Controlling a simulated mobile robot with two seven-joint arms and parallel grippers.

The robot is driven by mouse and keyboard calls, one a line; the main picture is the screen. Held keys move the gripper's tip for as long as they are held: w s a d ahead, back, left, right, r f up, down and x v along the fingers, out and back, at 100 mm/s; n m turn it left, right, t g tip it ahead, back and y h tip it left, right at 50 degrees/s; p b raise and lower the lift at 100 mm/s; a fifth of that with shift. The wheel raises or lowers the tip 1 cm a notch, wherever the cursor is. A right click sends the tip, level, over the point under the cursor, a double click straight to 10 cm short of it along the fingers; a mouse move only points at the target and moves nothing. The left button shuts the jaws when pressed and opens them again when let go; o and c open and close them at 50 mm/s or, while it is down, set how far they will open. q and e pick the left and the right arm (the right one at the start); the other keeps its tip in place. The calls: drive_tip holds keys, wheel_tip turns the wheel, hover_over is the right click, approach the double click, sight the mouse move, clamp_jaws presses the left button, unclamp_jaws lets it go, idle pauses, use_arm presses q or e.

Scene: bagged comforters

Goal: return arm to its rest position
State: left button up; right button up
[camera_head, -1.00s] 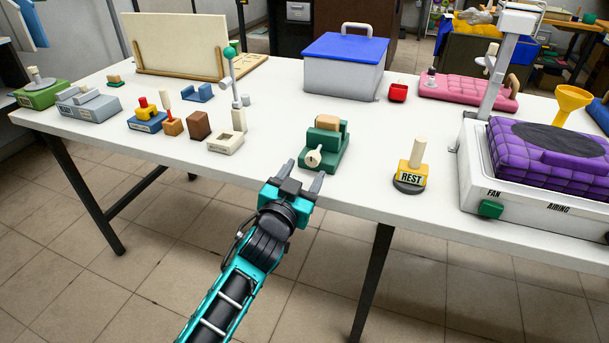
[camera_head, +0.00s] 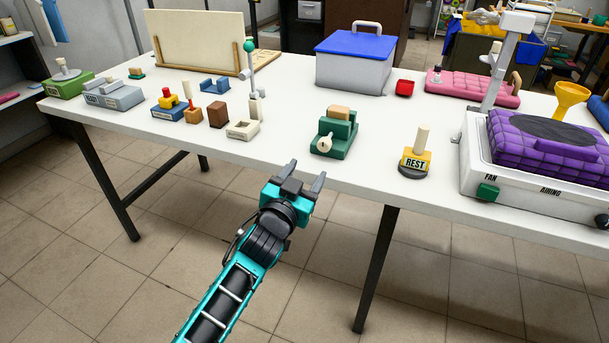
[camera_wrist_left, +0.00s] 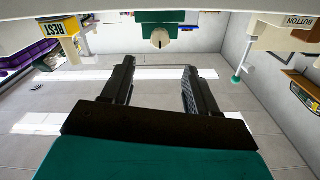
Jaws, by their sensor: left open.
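My left gripper (camera_head: 304,177) is teal and black. It is open and empty, in front of the white table (camera_head: 375,180) and short of its front edge. In the left wrist view, the two dark fingers (camera_wrist_left: 158,85) stand apart with nothing between them. A green device (camera_head: 335,138) with a tan block and a pale knob stands on the table beyond the gripper. It also shows in the left wrist view (camera_wrist_left: 160,18). The yellow REST stand (camera_head: 415,160) with a pale peg is to the right of the gripper. My right gripper is not in view.
The purple quilted bag (camera_head: 540,150) sits on the white FAN AIRING unit (camera_head: 520,187) at right. A blue-lidded box (camera_head: 354,72) stands at the back. Several small blocks and stands fill the left of the table. A dark table leg (camera_head: 376,268) is right of my arm. The floor in front is clear.

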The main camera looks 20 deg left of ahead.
use_arm(q)
drive_tip(key=s+f+g, duration=0.3)
drive_tip(key=s+f, duration=0.5)
drive_tip(key=s, duration=0.4)
drive_tip(key=s+f+g+h+p, duration=0.1)
drive_tip(key=s+f+g, duration=0.3)
drive_tip(key=s+f, duration=0.5)
drive_tip(key=s, duration=0.4)
drive_tip(key=shift+d+p, duration=0.2)
drive_tip(key=shift+p, duration=0.1)
drive_tip(key=shift+f, duration=0.1)
drive_tip(key=shift+c, duration=0.3)
